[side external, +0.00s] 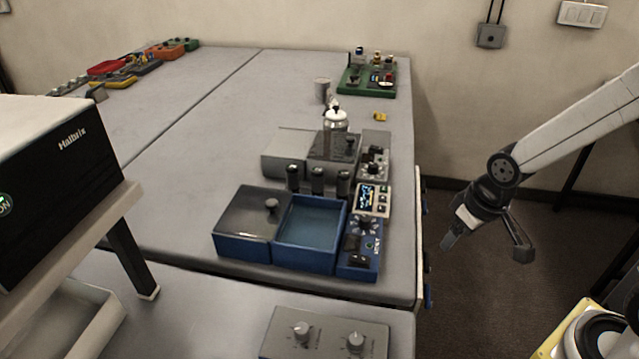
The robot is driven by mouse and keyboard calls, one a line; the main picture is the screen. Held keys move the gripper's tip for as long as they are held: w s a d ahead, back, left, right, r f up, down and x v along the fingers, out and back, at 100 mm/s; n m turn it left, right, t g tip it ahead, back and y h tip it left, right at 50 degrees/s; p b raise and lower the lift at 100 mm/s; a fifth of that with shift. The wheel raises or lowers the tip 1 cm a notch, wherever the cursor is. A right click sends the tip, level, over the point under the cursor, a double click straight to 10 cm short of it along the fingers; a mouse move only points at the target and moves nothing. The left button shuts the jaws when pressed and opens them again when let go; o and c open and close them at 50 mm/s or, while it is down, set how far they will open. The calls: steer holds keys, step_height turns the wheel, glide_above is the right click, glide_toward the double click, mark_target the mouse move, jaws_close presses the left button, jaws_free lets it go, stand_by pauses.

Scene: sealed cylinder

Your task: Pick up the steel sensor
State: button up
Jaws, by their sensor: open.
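I cannot make out for certain which item is the steel sensor. A pale, shiny cylinder with a dark, narrow top (335,120) stands upright at the grey bath and may be it. A small grey-white cylinder (322,91) stands behind it on the table. Several short dark cylinders (317,181) stand in a row between the grey bath and the blue bath. My gripper (486,246) hangs to the right of the table, past its edge, with its fingers spread wide and nothing between them. It is well apart from all these items.
The blue bath (332,263) has its left lid closed and its right basin open. The grey bath (285,165) sits behind it. A green board with parts (352,90) is at the back right. A grey knob box (325,340) is in front. The table's left middle (200,140) is clear.

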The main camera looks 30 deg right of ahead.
stand_by(0.3)
steer(key=shift+c, duration=0.7)
steer(key=shift+r, duration=0.15)
step_height(320, 180, up, 4)
steer(key=r+m+t+h, duration=0.1)
steer(key=m+t+h, duration=0.15)
steer(key=t, duration=0.85)
glide_above(293, 181)
steer(key=s+a, duration=0.1)
steer(key=s, duration=0.5)
step_height(293, 181, down, 6)
steer(key=shift+w+f, duration=0.2)
steer(key=shift+w, duration=0.05)
